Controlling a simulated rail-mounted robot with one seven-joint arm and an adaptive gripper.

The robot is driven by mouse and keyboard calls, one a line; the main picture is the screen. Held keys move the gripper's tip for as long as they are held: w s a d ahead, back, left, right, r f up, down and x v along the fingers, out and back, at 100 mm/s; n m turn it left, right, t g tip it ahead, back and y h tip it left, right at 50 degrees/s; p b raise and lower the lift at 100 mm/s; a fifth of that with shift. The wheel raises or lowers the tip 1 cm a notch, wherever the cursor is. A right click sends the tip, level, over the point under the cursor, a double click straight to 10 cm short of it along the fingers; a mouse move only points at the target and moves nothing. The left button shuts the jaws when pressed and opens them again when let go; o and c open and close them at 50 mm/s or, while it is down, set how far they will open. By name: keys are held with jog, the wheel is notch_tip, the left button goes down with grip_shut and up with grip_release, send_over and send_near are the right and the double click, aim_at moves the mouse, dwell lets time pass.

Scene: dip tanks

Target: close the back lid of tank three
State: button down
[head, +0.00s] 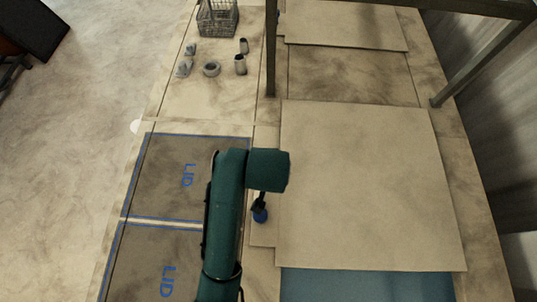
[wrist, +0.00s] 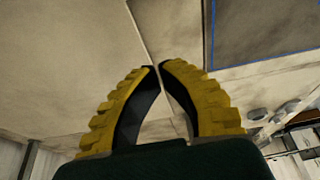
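A large pale flat panel (head: 365,185) lies over the tank row in the head view. Blue tank contents (head: 365,285) show beyond its near edge. Another pale panel (head: 345,25) lies farther back. No tank number is readable, so I cannot tell which panel is the back lid of tank three. My gripper (wrist: 160,66) has yellow ribbed fingers. Their tips come together with only a thin gap, and nothing shows held between them. A pale surface with a seam lies beyond the tips.
Two dark, blue-outlined areas marked LID (head: 165,175) (head: 150,262) are on the left and bare. A wire basket (head: 217,18) and several small parts (head: 211,69) stand at the back left. A metal frame (head: 271,60) spans the tanks.

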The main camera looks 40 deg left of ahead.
jog(key=x, duration=0.9)
jog(key=shift+s+d+f+p, duration=0.2)
jog(key=shift+s+d+p, duration=0.05)
jog(key=shift+s+p, duration=0.05)
jog(key=shift+s+f+p, duration=0.15)
jog(key=shift+f+p, duration=0.1)
jog(key=shift+p, duration=0.15)
jog(key=shift+s+d+f+p, duration=0.1)
jog(key=shift+s+d+p, duration=0.15)
jog(key=shift+s+d, duration=0.35)
jog(key=shift+s+d+p, duration=0.25)
jog(key=shift+s+d, duration=0.05)
jog(key=shift+s, duration=0.5)
